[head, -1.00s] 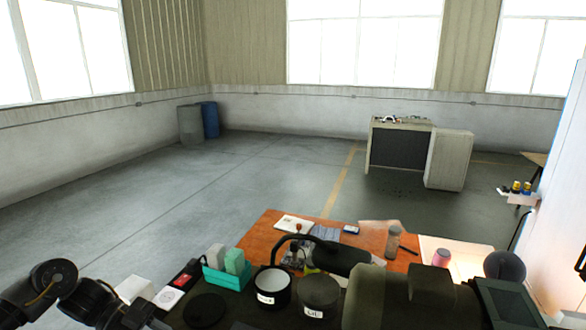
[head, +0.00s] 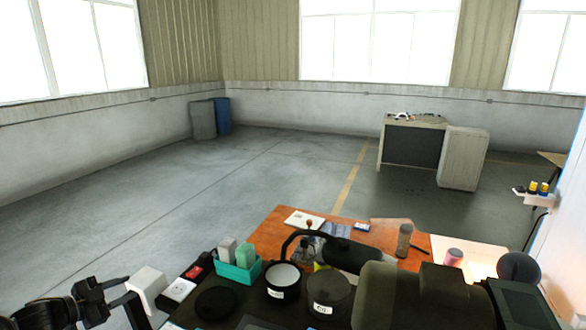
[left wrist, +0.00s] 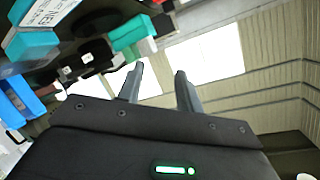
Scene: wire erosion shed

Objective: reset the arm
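My left gripper (head: 126,295) comes in at the lower left of the head view, just left of the dark bench and close to a white box. In the left wrist view its two grey fingers (left wrist: 158,80) stand apart with nothing between them. Beyond the fingertips I see a bright window and the ribbed wall. My left arm is bent low at the picture's edge, and part of it is cut off. My right gripper shows in neither view.
Near my left gripper are the white box (head: 147,285), a teal tray (head: 238,272) with blocks, and a black round lid (head: 215,303). Labelled pots (head: 283,281) and a large dark machine (head: 385,300) crowd the bench.

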